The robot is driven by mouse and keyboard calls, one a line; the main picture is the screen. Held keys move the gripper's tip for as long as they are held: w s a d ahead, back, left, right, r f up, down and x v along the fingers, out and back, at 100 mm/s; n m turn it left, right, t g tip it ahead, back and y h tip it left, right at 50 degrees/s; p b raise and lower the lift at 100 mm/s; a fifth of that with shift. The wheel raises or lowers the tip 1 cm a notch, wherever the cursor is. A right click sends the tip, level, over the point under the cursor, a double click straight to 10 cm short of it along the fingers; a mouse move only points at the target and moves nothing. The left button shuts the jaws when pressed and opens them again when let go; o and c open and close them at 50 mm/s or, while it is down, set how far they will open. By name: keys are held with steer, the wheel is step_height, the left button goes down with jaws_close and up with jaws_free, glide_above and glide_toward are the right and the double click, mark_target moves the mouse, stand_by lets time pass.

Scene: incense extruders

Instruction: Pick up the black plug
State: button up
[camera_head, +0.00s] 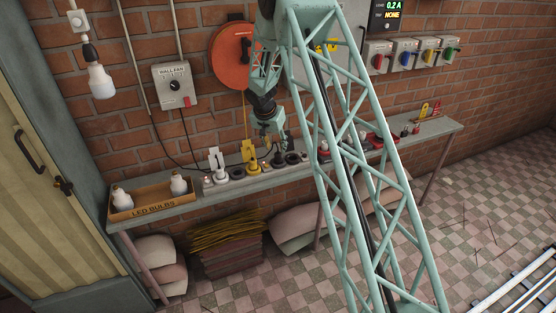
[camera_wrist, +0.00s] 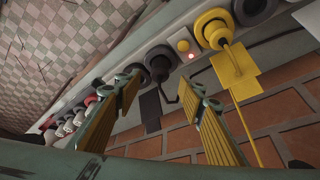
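The black plug (camera_wrist: 160,65) stands in the bench strip in the wrist view, with a dark tag (camera_wrist: 150,112) and a black cord beside it. In the head view the black plug (camera_head: 279,159) shows small on the bench, just below my gripper (camera_head: 276,142). In the wrist view my gripper (camera_wrist: 163,90) is open, its two yellow-ribbed fingers apart. The plug appears between and beyond the fingertips. I see nothing held between them.
A yellow plug (camera_head: 251,158) and a white plug (camera_head: 219,164) stand left along the bench (camera_head: 205,202), near a box of LED bulbs (camera_head: 153,202). Black round sockets sit between them. Red items (camera_head: 375,140) lie to the right. A brick wall (camera_head: 210,115) rises behind.

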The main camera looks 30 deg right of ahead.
mark_target(277, 154)
steer(key=shift+x, duration=1.6)
steer(key=shift+f, duration=0.1)
steer(key=shift+p+x, duration=0.3)
steer(key=shift+x, duration=2.2)
steer(key=shift+c, duration=0.3)
steer(key=c, duration=0.9)
